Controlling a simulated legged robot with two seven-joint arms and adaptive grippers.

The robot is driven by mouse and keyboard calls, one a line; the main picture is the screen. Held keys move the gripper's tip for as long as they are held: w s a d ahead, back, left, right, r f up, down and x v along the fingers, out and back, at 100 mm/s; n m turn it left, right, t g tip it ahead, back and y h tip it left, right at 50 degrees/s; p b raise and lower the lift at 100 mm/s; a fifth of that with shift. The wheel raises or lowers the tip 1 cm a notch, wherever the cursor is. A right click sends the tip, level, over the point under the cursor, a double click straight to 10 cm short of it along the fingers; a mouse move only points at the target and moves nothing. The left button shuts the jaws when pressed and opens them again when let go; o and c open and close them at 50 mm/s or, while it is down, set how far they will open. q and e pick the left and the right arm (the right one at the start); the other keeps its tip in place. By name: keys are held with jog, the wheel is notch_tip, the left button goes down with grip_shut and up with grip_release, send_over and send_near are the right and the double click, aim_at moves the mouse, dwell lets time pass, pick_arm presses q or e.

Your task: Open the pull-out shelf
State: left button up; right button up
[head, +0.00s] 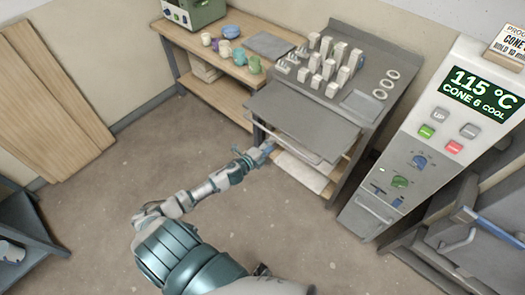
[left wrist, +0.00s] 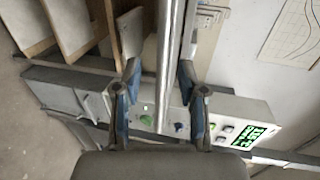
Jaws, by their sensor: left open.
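The pull-out shelf (head: 305,118) is a flat grey panel at the front of the grey bench, below the rows of pale test pieces. A thin metal handle bar (head: 290,147) runs along its front edge. My left gripper (head: 264,150) is at the left part of this bar, with its fingers open. In the left wrist view, a metal bar (left wrist: 172,75) runs upright in the picture between the two blue fingers of my left gripper (left wrist: 158,78). No firm grip on the bar shows. My right gripper is not in view.
A wooden table (head: 222,62) with several coloured cups stands at the back left. A kiln controller (head: 430,135) reading 115 °C stands to the right. Wooden boards (head: 45,95) lean at the left wall. The floor (head: 110,185) left of my arm is clear.

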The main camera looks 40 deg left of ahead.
pick_arm(q)
jog(key=v, duration=0.5)
jog(key=shift+s+a, duration=0.15)
jog(key=shift+f, duration=0.1)
jog(key=s+a+f+n+g+y, duration=0.1)
jog(key=s+f+n+g, duration=0.3)
jog(key=f, duration=0.6)
jog(key=s+f+n+g+y, duration=0.1)
jog(key=s+f+n, duration=0.1)
jog(key=s+f, duration=0.65)
jog(key=s+a+f+n+g+y, duration=0.1)
jog(key=s+f+n+g, duration=0.15)
jog(key=f, duration=1.05)
jog(key=s+d+f+n+g, duration=0.2)
jog(key=s+d+f, duration=0.3)
jog(key=s, duration=0.5)
jog(key=s+d+f+n+g+h, duration=0.1)
jog(key=s+d+f+n+g, duration=0.2)
jog(key=s, duration=0.8)
jog(key=s+d+f+n+g, duration=0.2)
jog(key=s+d+f+n, duration=0.1)
jog(key=s+d+f, duration=0.5)
jog(key=shift+s+f+h, duration=0.3)
jog(key=shift+s+f, duration=0.6)
jog(key=shift+s, duration=0.3)
